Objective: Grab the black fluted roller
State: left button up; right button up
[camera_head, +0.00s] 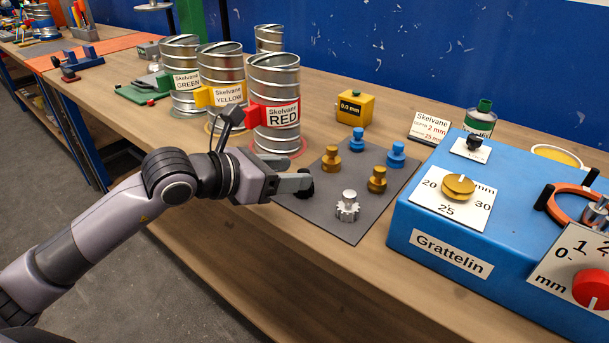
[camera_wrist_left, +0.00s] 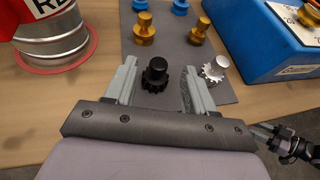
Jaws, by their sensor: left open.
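The black fluted roller (camera_head: 306,188) stands upright on the grey mat (camera_head: 346,229), partly hidden in the head view by my left gripper (camera_head: 301,180). In the left wrist view, the black fluted roller (camera_wrist_left: 154,75) shows its round knob and toothed base between the fingers of my left gripper (camera_wrist_left: 158,80). The jaws are open, with gaps on both sides of the roller; the left gap looks smaller. In the left wrist view, what looks like my right gripper (camera_wrist_left: 268,133) is small at the lower right, its jaws unclear.
A silver fluted roller (camera_head: 348,206) stands close to the right of the black one. Gold rollers (camera_head: 377,179) and blue rollers (camera_head: 396,155) stand further back. The RED duct (camera_head: 274,90) is behind the gripper. The blue Grattelin machine (camera_head: 405,222) is at right.

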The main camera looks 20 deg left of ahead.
aim_at(302, 171)
pick_arm(q)
jog(key=shift+p+x, duration=0.3)
jog(key=shift+x, duration=1.8)
grip_shut()
jog(key=shift+a, duration=0.1)
